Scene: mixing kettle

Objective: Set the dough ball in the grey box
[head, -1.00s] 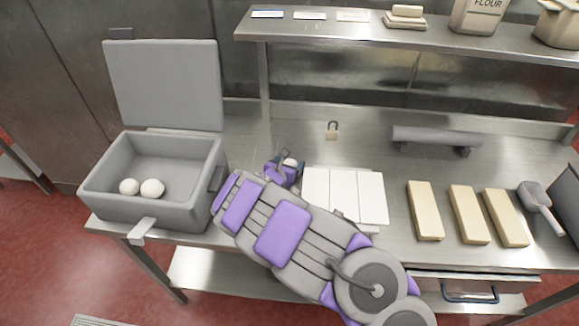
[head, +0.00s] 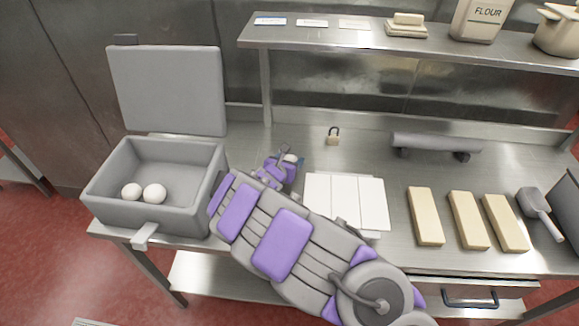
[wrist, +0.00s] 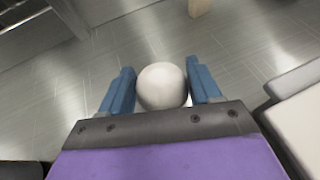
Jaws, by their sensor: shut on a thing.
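My gripper (wrist: 162,88) is shut on a white dough ball (wrist: 162,86), held between its two blue fingers in the wrist view. In the head view the held ball (head: 291,158) shows small at the end of my arm, between the box and the white slabs. The grey box (head: 97,186) stands open at the left end of the table, with its lid (head: 168,90) raised behind it. Two other dough balls (head: 131,191) (head: 154,194) lie side by side inside it. My gripper is to the right of the box, outside it.
White slabs (head: 346,203) lie just right of my gripper, with several tan blocks (head: 425,216) and a scoop (head: 538,208) further right. A padlock (head: 334,136) and a grey roller (head: 436,144) are behind. A shelf (head: 350,37) runs above the table.

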